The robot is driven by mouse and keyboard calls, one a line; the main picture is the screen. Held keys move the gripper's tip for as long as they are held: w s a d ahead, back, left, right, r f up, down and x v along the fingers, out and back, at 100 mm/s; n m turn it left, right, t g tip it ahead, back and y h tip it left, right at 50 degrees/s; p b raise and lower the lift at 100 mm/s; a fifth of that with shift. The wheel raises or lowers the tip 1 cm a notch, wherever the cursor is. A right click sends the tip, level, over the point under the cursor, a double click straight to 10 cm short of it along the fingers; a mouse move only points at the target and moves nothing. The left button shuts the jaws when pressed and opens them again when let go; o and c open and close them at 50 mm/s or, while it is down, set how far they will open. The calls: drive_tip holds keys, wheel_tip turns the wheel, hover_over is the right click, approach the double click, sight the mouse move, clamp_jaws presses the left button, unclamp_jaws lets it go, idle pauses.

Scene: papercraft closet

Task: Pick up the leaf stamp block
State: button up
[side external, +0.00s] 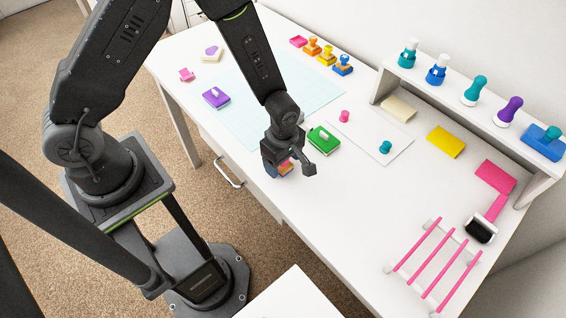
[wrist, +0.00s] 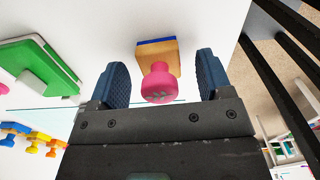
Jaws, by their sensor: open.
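A stamp block (wrist: 158,55) with a wooden body, a blue edge and a pink round knob (wrist: 160,82) lies on the white table in the wrist view. The knob has a dark mark on its top that may be a leaf; it is too small to be sure. In the side view the block (side external: 286,168) is mostly hidden behind my gripper (side external: 289,172), near the table's front edge. My gripper is open, with its two blue fingers (wrist: 162,62) on either side of the block and knob, and a gap shows on both sides.
A green ink pad (side external: 322,139) stands close by, behind the gripper. A white sheet (side external: 365,140) with a pink and a teal stamp lies beyond it. A purple pad (side external: 216,98) is to the left.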

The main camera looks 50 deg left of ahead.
drive_tip(key=shift+f, duration=0.3)
drive_tip(key=shift+c, duration=0.3)
drive_tip(key=c, duration=1.1)
